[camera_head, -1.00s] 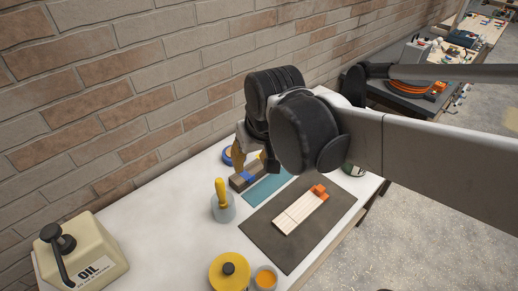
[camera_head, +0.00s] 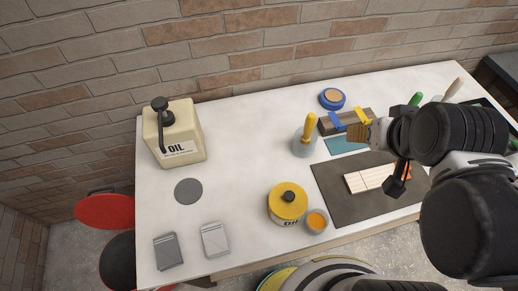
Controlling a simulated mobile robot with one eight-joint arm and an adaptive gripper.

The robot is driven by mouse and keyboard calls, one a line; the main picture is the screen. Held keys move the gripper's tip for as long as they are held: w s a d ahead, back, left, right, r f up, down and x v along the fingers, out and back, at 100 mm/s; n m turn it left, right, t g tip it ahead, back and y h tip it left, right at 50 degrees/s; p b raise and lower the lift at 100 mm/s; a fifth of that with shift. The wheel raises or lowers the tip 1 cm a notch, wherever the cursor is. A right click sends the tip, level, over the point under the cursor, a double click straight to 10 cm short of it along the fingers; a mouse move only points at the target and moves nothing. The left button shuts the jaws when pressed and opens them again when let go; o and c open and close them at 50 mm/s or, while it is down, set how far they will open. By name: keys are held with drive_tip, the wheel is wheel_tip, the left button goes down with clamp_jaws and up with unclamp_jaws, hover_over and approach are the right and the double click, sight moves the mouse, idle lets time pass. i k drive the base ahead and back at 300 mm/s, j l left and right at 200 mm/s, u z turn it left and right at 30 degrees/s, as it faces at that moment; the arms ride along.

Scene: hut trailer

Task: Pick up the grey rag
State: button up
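Two grey folded flat pieces lie at the table's front left: a darker one (camera_head: 168,251) and a lighter one (camera_head: 214,240). Either could be the grey rag; I cannot tell which. My gripper (camera_head: 388,158) is at the right of the view, above the dark mat, far from both pieces.
On the white table (camera_head: 250,120) stand an oil can (camera_head: 174,135), a grey disc (camera_head: 188,191), a yellow-lidded tin (camera_head: 288,202), an orange cup (camera_head: 316,221) and a yellow-handled tool (camera_head: 308,135). A dark mat (camera_head: 340,205) bears a pale wooden piece. A red stool (camera_head: 105,211) stands left.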

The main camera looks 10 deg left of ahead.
sight(168, 255)
drive_tip(key=u, duration=2.45)
